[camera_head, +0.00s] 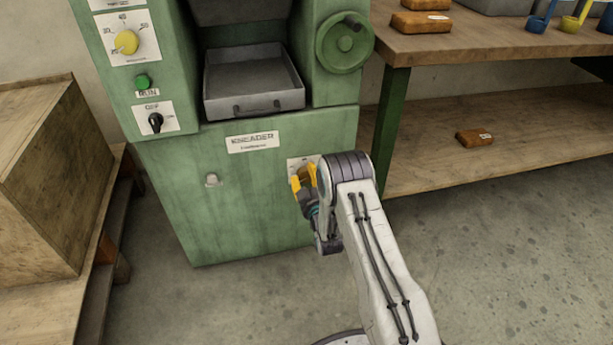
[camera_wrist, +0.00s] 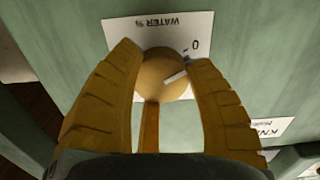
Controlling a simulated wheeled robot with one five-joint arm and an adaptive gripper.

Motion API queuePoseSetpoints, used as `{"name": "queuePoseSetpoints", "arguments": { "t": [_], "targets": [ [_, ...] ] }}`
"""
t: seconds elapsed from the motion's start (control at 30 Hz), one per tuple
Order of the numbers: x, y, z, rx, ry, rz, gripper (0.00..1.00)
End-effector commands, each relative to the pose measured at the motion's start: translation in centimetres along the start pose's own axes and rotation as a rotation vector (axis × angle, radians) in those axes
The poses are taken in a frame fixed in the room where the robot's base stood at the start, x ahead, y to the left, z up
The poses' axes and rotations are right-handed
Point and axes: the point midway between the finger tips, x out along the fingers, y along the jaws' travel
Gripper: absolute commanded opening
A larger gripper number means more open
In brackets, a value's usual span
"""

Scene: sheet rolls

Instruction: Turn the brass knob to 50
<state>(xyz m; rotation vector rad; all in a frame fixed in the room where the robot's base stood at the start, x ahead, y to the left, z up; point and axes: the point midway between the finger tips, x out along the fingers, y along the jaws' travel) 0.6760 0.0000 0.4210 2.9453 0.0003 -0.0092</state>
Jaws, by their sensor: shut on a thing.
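The brass knob (camera_wrist: 160,72) sits between my gripper's two yellow fingers in the wrist view, in front of a white plate (camera_wrist: 190,28) lettered "WATER %", seen upside down. A white mark on the knob points right and slightly up in that view. A "0" shows on the plate to the knob's upper right; other numbers are hidden. My gripper (camera_wrist: 165,68) is shut on the knob. In the head view my gripper (camera_head: 304,178) is at the lower right of the green kneader's front and hides the knob; only part of the plate (camera_head: 293,163) shows.
The green kneader (camera_head: 230,200) also carries a yellow dial knob (camera_head: 127,42), a green button (camera_head: 142,82), a black switch (camera_head: 155,121), a grey tray (camera_head: 255,100) and a handwheel (camera_head: 345,42). A wooden bench (camera_head: 480,45) stands right, a wooden crate (camera_head: 50,180) left. Floor is clear in front.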

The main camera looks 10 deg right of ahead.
Motion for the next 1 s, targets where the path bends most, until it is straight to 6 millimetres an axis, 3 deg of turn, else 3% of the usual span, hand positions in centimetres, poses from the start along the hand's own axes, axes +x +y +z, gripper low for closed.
{"name": "queuePoseSetpoints", "arguments": {
  "t": [0.37, 1.0],
  "targets": [
    [0.17, -0.07, -0.64, 0.093, 0.016, -0.001, 0.16],
    [0.28, 0.17, -0.81, 0.667, 0.021, -0.003, 0.16]
  ]
}}
